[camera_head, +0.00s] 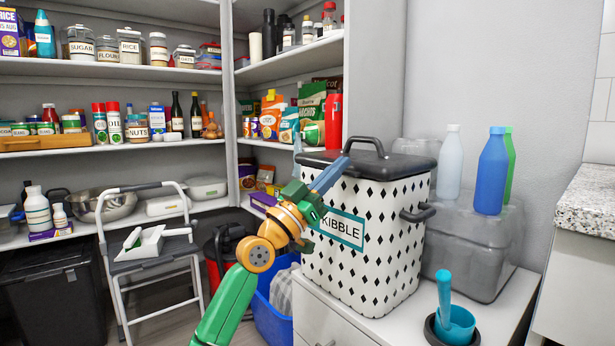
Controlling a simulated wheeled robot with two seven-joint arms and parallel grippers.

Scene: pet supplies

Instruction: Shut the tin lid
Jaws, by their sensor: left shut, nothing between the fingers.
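The tin (385,235) is a white box with black diamonds, a teal KIBBLE label and a dark side handle. It stands upright on a white cabinet. Its dark grey lid (400,166) with a looped handle on top lies flat or nearly flat over the tin's mouth; I cannot tell whether any gap is left at the rim. My left gripper (343,164) is shut and empty. Its blue fingertips overlap the front left part of the lid and rim in the picture; contact cannot be told. The gripper and wrist hide part of the tin's left side. My right gripper is not in view.
A teal scoop in a cup (455,322) stands at the cabinet's front right. Bottles (491,172) stand on a clear grey bin (475,250) right of the tin. A step stool (150,245) and stocked shelves (110,68) are at left.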

